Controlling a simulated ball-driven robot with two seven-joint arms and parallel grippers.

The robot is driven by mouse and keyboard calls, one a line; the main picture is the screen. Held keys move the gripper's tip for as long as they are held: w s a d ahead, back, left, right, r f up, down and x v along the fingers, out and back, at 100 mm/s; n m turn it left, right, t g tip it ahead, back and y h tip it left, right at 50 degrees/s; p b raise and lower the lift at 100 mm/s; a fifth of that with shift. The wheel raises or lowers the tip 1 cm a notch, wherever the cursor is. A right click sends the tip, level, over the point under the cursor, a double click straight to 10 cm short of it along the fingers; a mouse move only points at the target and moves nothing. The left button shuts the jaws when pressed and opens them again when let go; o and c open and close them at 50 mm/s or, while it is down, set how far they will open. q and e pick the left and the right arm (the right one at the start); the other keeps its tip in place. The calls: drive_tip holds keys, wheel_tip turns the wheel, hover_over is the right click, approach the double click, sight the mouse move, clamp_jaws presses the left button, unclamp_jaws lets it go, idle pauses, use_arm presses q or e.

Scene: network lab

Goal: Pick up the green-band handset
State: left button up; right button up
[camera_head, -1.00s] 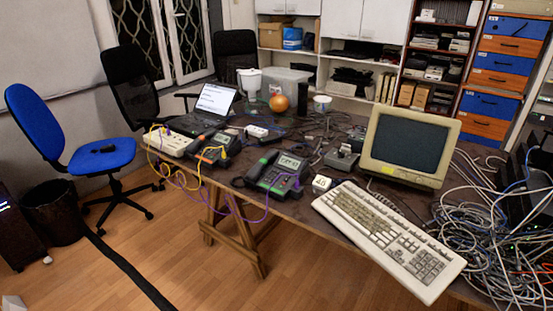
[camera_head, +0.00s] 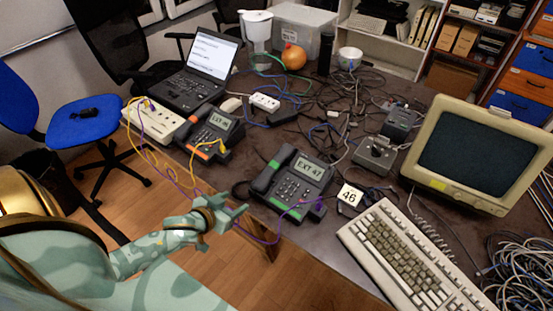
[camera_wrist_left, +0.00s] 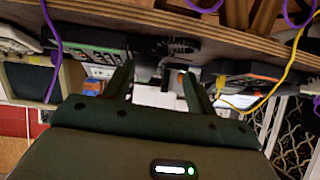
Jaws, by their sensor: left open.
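The green-band handset (camera_head: 272,170) is dark and lies in its cradle on the left side of the desk phone (camera_head: 300,190) reading EXT 47, near the table's front edge. A small green patch shows on the handset. My left gripper (camera_head: 238,214) is open and empty, in front of the table edge, left of and nearer than this phone, not touching it. In the left wrist view the open fingers (camera_wrist_left: 158,88) point towards the table edge, which runs along the top. A phone with a green patch (camera_wrist_left: 92,54) shows left of them. My right gripper is not in view.
A purple cable loops off the table edge near my gripper. A "46" tag (camera_head: 350,195), keyboard (camera_head: 405,255) and monitor (camera_head: 475,150) are to the right.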

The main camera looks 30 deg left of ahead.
use_arm(q)
drive_tip(key=t, duration=0.2)
approach(273, 165)
drive_tip(key=shift+h, duration=0.5)
drive_tip(key=b+x, duration=0.1)
drive_tip(key=x, duration=0.1)
drive_tip(key=a+b+x, duration=0.1)
drive_tip(key=b+x, duration=0.1)
drive_tip(key=shift+w+r, duration=0.1)
drive_tip(key=b+x, duration=0.1)
drive_tip(key=x, duration=0.1)
drive_tip(key=b+x, duration=0.1)
drive_tip(key=x, duration=0.1)
drive_tip(key=shift+w+d+f, duration=0.15)
drive_tip(key=shift+w+f, duration=0.05)
drive_tip(key=shift+f, duration=0.15)
drive_tip(key=shift+w, duration=0.4)
drive_tip(key=shift+s, duration=0.1)
drive_tip(key=shift+c, duration=0.6)
drive_tip(key=c, duration=1)
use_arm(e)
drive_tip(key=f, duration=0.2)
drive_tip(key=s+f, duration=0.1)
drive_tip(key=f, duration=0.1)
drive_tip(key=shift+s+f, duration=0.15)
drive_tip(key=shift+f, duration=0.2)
